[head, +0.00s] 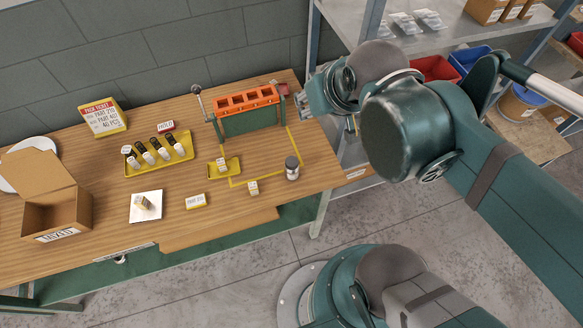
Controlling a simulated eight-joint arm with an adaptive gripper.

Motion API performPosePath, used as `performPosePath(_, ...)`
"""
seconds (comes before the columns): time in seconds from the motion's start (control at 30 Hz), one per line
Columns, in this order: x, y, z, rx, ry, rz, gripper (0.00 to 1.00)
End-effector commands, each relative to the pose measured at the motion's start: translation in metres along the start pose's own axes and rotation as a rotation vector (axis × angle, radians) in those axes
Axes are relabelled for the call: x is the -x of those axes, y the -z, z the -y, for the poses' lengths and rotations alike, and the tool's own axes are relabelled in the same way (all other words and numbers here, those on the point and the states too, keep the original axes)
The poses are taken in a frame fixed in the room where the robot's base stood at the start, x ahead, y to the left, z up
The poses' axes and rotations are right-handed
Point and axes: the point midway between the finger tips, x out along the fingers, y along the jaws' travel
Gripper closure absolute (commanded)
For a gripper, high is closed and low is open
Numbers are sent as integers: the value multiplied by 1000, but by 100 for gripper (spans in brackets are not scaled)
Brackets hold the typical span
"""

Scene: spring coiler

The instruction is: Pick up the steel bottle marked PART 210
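A steel-grey bottle with a dark cap (292,169) stands upright near the right end of the bench; I cannot read any mark on it. Several small dark and pale bottles (164,153) lie in a row in a yellow tray (131,169), their marks too small to read.
The orange-topped green fixture (250,121) stands behind the grey bottle. Small blocks stand at the front (253,188), in a small yellow tray (221,163) and on a white plate (143,204). An open carton (57,211) is at left, a pick ticket (103,117) behind.

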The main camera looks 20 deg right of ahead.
Motion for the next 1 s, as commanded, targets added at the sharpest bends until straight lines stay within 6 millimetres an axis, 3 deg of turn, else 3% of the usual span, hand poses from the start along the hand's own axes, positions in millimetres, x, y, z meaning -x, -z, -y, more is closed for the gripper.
performPosePath(0.07,0,0,0,0,0,0,66)
performPosePath(0.17,0,0,0,0,0,0,53)
performPosePath(0.67,-5,-1,1,-26,1,12,53)
performPosePath(1.0,-35,-10,8,-218,-1,97,53)
